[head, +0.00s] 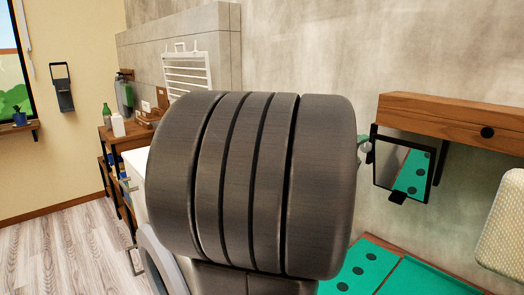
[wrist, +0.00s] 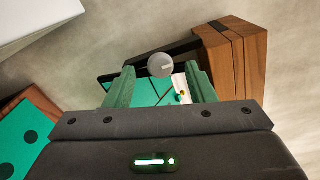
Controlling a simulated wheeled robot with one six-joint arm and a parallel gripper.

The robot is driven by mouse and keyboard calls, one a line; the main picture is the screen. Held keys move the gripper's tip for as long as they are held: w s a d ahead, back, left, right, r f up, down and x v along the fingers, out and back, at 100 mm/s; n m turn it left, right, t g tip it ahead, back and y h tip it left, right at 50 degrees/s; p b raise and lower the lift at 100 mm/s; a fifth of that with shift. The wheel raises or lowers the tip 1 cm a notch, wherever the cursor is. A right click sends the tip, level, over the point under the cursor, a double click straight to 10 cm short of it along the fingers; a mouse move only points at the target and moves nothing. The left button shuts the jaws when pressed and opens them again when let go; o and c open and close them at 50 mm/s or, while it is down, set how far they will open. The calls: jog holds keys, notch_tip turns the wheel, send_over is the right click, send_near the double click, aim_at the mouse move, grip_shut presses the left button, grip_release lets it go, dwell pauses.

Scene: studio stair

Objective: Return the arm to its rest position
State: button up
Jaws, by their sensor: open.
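My gripper (wrist: 159,68) shows in the wrist view with its two green fingers apart. A round grey thing (wrist: 160,65) appears between the fingertips; I cannot tell how far beyond them it is, and no finger visibly grips it. In the head view a large dark ribbed part of my arm fills the middle and hides most of the gripper. A small green bit at its right edge may be a finger.
A black-framed mirror-like panel (head: 404,166) hangs below a wooden wall beam (head: 450,118) at right. A green surface with dark dots (head: 365,268) lies below. A wooden shelf unit (head: 113,150) stands left. Wooden floor (head: 50,240) is clear at lower left.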

jog(key=shift+w+d, duration=0.5)
jog(key=shift+d, duration=0.05)
jog(key=v, duration=1.4)
jog(key=x, duration=1.4)
jog(key=shift+d+r, duration=0.1)
jog(key=shift+a+r+n+p, duration=0.1)
jog(key=shift+a+n+p, duration=0.1)
jog(key=shift+n+p, duration=0.5)
jog(key=n+p, duration=0.2)
jog(key=n, duration=0.1)
jog(key=n+p, duration=0.2)
jog(key=n, duration=0.3)
jog(key=n+p, duration=0.3)
jog(key=n, duration=0.1)
jog(key=shift+d, duration=0.1)
jog(key=n+p, duration=0.1)
jog(key=n, duration=0.1)
jog(key=n+p, duration=0.1)
jog(key=n, duration=0.1)
jog(key=shift+s+f+n, duration=0.1)
jog(key=shift+f+n, duration=0.2)
jog(key=shift+f, duration=0.05)
